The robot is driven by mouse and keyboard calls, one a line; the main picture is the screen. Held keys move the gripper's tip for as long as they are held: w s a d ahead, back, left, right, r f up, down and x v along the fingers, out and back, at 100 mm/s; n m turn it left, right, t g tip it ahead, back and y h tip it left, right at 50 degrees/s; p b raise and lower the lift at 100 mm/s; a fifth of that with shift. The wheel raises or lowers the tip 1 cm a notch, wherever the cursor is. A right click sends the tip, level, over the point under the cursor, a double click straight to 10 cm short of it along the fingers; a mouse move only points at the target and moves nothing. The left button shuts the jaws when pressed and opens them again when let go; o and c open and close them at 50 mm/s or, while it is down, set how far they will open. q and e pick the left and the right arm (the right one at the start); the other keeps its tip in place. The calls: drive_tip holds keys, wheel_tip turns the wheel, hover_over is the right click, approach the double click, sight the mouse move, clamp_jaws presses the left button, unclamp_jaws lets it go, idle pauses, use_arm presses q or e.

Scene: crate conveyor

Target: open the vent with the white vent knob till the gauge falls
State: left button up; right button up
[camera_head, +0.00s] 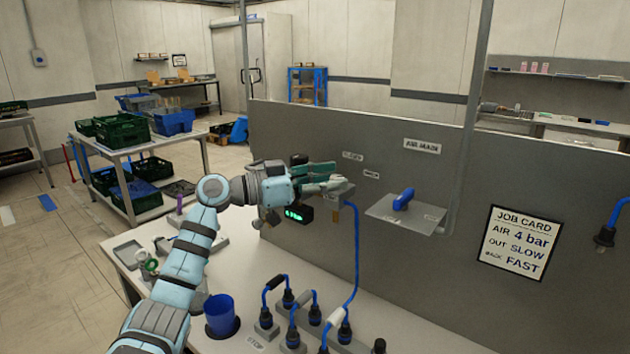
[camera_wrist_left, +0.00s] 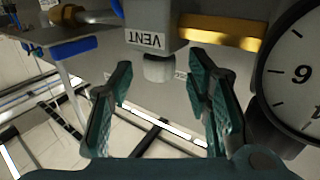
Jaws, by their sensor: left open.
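The white vent knob (camera_wrist_left: 158,69) sits below a block labelled VENT (camera_wrist_left: 145,39) in the left wrist view. My left gripper (camera_wrist_left: 161,82) is open, with one finger on each side of the knob in that view. I see gaps on both sides of the knob; how deep it sits between the fingers I cannot tell. A round white gauge (camera_wrist_left: 291,72) is cut off at the right edge; a 6 shows, but I see no needle. My right gripper is not in view.
A brass pipe (camera_wrist_left: 220,31) runs right of the VENT block. On the grey panel (camera_head: 300,125) hang a job card (camera_head: 520,241) reading AIR 4 bar and a plate with a blue handle (camera_head: 404,199). A blue cup (camera_head: 221,314) and blue cables stand on the bench below.

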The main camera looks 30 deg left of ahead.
use_arm(q)
drive_tip(key=v, duration=1.1)
drive_tip(key=shift+s, duration=0.2)
drive_tip(key=shift+a+r, duration=0.1)
drive_tip(key=shift+a, duration=0.05)
